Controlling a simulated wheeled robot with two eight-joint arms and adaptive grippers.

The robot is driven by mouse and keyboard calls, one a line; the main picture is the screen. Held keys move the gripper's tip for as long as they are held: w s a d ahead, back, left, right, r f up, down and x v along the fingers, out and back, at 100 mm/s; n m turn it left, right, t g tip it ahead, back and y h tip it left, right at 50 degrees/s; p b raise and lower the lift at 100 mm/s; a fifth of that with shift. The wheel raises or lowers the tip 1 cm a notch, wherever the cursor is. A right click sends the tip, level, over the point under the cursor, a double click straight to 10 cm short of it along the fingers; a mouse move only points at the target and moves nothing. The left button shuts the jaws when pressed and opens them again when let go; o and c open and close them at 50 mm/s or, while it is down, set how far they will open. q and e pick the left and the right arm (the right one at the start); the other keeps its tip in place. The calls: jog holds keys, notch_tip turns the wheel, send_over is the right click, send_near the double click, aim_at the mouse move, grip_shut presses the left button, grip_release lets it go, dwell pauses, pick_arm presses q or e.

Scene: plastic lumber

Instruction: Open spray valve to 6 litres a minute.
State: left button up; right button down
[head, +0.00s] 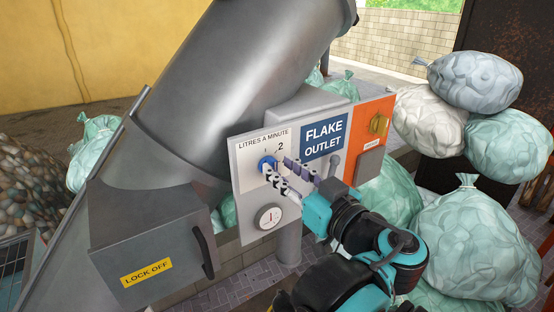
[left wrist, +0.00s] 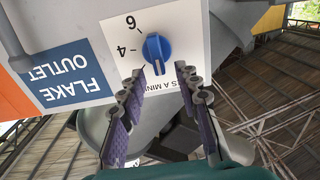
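The spray valve is a blue knob (head: 267,163) on a white plate (head: 247,179) marked LITRES A MINUTE. It also shows in the left wrist view (left wrist: 157,50), beside the numbers 4 and 6. A pale mark on the knob points towards the lettering, away from the 6. My left gripper (head: 278,173) is in front of the plate, its fingers parted. In the left wrist view, its fingertips (left wrist: 159,76) are just short of the knob, one towards each side, with a visible gap between them. Whether either finger touches the knob cannot be told. My right gripper is not in view.
A round gauge (head: 269,217) sits below the knob. The FLAKE OUTLET sign (head: 324,138), a grey lever (head: 334,163) and an orange panel (head: 372,125) with a yellow switch are to the right. A LOCK OFF box (head: 150,245) stands left; filled bags (head: 475,240) crowd the right.

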pick_arm(q)
jog(key=x, duration=0.3)
jog(key=shift+f, duration=0.1)
jog(key=shift+s+d, duration=0.25)
jog(key=shift+s, duration=0.05)
jog(key=shift+w+a, duration=0.1)
grip_shut()
